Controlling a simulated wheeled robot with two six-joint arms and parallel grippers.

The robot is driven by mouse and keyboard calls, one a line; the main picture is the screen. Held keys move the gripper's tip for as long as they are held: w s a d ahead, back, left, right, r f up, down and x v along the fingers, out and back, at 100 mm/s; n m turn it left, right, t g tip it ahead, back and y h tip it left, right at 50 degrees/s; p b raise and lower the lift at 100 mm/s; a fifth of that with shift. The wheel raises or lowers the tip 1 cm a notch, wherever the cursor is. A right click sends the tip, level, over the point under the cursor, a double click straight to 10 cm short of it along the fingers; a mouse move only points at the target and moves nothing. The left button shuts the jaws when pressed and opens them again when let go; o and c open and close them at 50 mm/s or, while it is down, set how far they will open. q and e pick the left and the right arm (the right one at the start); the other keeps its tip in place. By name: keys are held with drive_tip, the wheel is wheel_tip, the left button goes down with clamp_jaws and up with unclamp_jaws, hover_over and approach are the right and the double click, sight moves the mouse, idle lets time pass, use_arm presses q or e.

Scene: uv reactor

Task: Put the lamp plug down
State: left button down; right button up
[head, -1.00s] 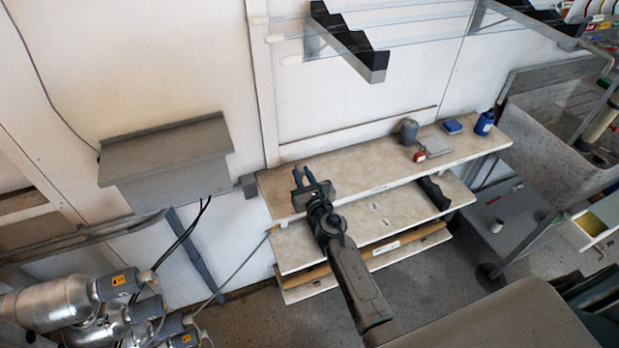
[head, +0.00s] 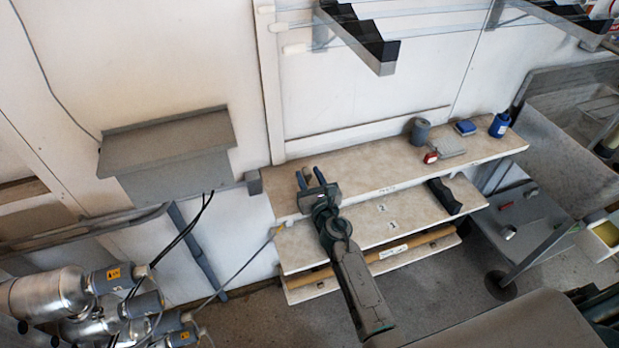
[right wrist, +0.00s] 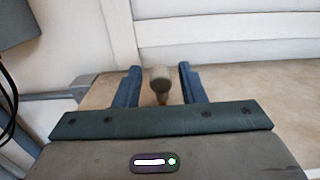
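The lamp plug (right wrist: 160,84), a small grey-brown rounded piece, shows between the two blue fingers of my right gripper in the right wrist view. A gap shows on each side of it, so the fingers are around it but look apart from it. In the head view my right gripper (head: 311,180) is open over the left end of the upper shelf (head: 375,165). My left gripper is not in view.
A grey canister (head: 420,131), a blue box (head: 465,127) and a blue bottle (head: 499,125) stand at the shelf's right. A grey wall box (head: 170,150) is at left. Metal cylinders (head: 55,294) are at lower left. The shelf's middle is clear.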

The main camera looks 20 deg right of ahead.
drive_tip(key=shift+s+f, duration=0.25)
drive_tip(key=shift+f, duration=0.45)
drive_tip(key=shift+r, duration=0.1)
drive_tip(key=shift+r+p, duration=0.2)
drive_tip(key=shift+p, duration=0.15)
drive_tip(key=shift+w+r+p, duration=0.15)
drive_tip(key=shift+r+p, duration=0.3)
drive_tip(key=shift+p, duration=0.05)
drive_tip(key=shift+s+d+r+b, duration=0.1)
drive_tip(key=shift+s+b, duration=0.15)
drive_tip(key=shift+s, duration=2.7)
drive_tip(key=shift+s+d+r+b, duration=0.1)
drive_tip(key=shift+s+b, duration=0.1)
drive_tip(key=shift+s, duration=2.75)
